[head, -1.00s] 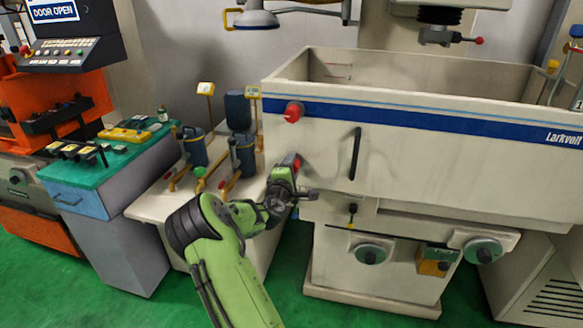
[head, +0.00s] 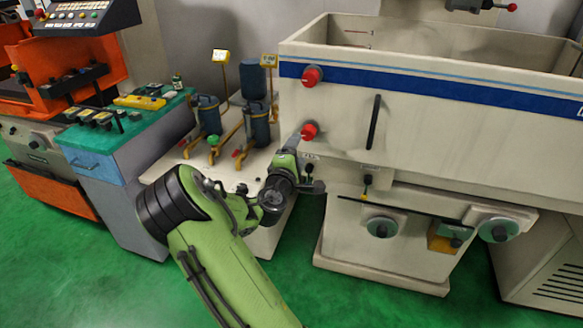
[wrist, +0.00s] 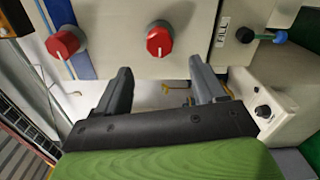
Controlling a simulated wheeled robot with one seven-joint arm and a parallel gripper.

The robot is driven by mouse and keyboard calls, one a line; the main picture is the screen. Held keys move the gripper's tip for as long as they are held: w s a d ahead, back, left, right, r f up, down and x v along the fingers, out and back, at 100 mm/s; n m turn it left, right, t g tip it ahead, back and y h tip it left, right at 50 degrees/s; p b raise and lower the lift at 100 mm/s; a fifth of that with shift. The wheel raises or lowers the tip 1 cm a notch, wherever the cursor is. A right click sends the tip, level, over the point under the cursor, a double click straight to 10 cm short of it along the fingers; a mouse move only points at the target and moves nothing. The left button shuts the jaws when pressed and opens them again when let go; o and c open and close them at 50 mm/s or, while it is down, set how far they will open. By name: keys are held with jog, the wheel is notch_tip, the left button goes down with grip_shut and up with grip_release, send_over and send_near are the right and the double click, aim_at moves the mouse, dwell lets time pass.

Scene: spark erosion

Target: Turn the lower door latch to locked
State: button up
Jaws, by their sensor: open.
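The lower door latch is a red round knob (head: 309,131) on the front left of the pale machine tank. In the wrist view the lower latch (wrist: 160,40) lies ahead of the gap between my fingers, with a white mark on its face. The upper latch, a like red knob (head: 312,76), sits above it on the blue stripe; it is at left in the wrist view (wrist: 63,44). My gripper (wrist: 160,84) is open and empty, its fingertips short of the lower latch. In the head view my gripper (head: 300,160) is just below and left of that knob, partly hidden by my wrist.
A black vertical handle (head: 374,122) is right of the latches. A small lever labelled FILL (wrist: 247,35) is close to my right finger in the wrist view. Pumps (head: 210,115) stand on a pale stand to the left. Green floor is open in front.

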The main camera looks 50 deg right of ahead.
jog(key=b+v, duration=0.1)
jog(key=v, duration=0.4)
jog(key=shift+s+a, duration=0.2)
jog(key=shift+a, duration=0.15)
